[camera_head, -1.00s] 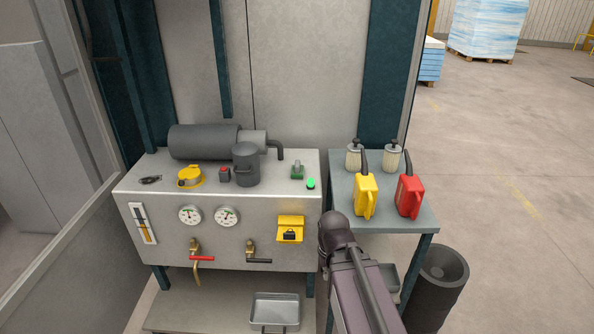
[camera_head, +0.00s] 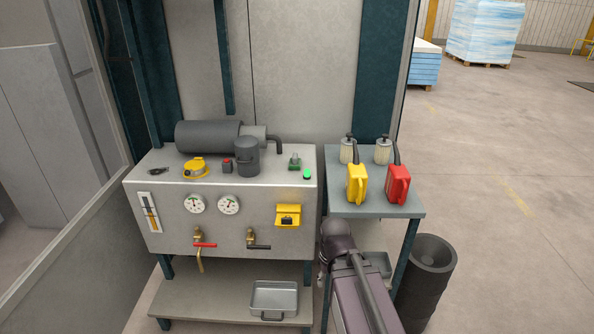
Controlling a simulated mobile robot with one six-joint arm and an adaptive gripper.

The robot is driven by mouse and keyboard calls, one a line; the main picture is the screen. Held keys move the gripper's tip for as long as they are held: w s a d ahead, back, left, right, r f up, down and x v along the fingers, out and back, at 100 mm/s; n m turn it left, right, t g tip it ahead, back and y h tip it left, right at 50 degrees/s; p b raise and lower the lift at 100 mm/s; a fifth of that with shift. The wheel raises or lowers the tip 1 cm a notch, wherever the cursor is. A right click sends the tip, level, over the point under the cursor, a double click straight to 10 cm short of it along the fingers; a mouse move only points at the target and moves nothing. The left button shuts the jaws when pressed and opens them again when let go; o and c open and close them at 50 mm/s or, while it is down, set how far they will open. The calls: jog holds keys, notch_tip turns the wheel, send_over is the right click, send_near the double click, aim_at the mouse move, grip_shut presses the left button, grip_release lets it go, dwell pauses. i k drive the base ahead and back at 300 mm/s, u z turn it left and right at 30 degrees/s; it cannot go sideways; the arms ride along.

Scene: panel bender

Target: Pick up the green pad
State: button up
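No separate green pad can be told for sure. On the top of the grey hydraulic cabinet (camera_head: 270,198), near its right end, sits a small dark green block with a grey knob-like part on it (camera_head: 295,163). Just in front of it, near the cabinet's front right edge, is a small bright green round piece (camera_head: 307,175). My arm reaches up from the bottom of the picture, in front of the side table and right of the cabinet. My gripper's fingers do not show.
The cabinet top also carries a dark cylinder motor (camera_head: 207,136), a yellow cap (camera_head: 195,168) and a black canister (camera_head: 247,159). A side table (camera_head: 338,210) holds yellow (camera_head: 356,186) and red (camera_head: 398,186) cans. A metal tray (camera_head: 275,297) sits below. Open floor lies right.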

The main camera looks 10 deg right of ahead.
aim_at(295, 162)
jog(key=k, duration=0.95)
jog(key=u, duration=0.6)
jog(key=i, duration=1.65)
jog(key=z, duration=0.6)
jog(key=i, duration=0.55)
jog(key=z, duration=0.3)
